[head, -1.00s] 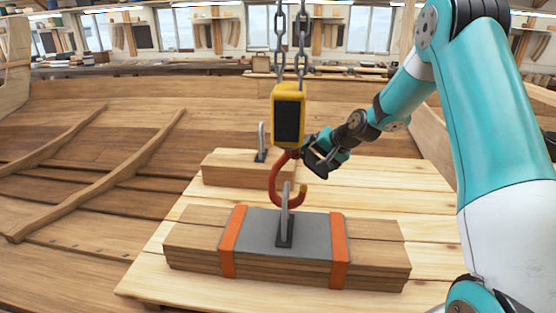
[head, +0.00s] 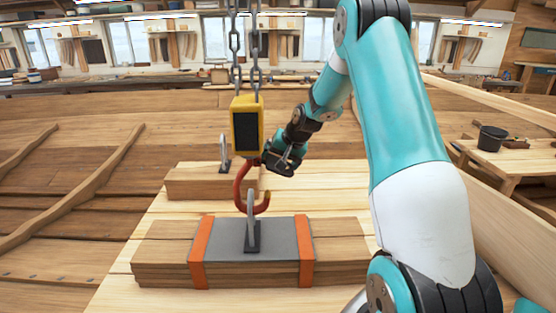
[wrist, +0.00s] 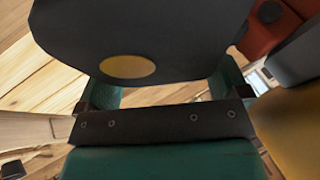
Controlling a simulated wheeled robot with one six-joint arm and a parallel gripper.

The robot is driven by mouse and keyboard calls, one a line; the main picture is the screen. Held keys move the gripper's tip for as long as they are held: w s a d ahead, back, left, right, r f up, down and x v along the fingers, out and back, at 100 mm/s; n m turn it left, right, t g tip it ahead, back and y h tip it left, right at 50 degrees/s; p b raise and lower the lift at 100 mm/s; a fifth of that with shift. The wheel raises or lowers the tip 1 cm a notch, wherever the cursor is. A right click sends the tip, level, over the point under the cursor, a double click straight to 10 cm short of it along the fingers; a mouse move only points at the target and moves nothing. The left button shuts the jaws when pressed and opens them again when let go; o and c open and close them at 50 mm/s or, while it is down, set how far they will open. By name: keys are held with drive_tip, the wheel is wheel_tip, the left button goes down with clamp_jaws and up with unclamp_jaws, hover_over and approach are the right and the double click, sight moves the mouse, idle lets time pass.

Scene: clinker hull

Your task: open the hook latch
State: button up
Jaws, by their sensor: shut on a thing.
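The red hook (head: 240,185) hangs below a yellow block (head: 246,126) with a dark face. The hook's lower bend meets the upright grey lug (head: 251,220) on the strapped timber stack (head: 345,245). My gripper (head: 275,160) is beside the hook's upper right side, just below the block. In the wrist view a dark grey plate with a yellow oval, seemingly the hook latch (wrist: 130,30), lies between my green fingers, which are shut on it. Part of the hook (wrist: 270,28) and the block (wrist: 295,125) show at the right. The latch is too small to make out in the head view.
Two chains (head: 245,60) run up from the block. A second timber block (head: 200,183) with its own grey lug (head: 223,150) stands behind. A dark bucket (head: 492,138) sits on a bench at right. Open planking lies to the left.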

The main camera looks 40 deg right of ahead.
drive_tip(key=o, duration=0.9)
drive_tip(key=b+v, duration=0.4)
drive_tip(key=v, duration=1.3)
drive_tip(key=shift+s+r+b, duration=0.15)
drive_tip(key=shift+b, duration=0.2)
drive_tip(key=shift+d, duration=0.1)
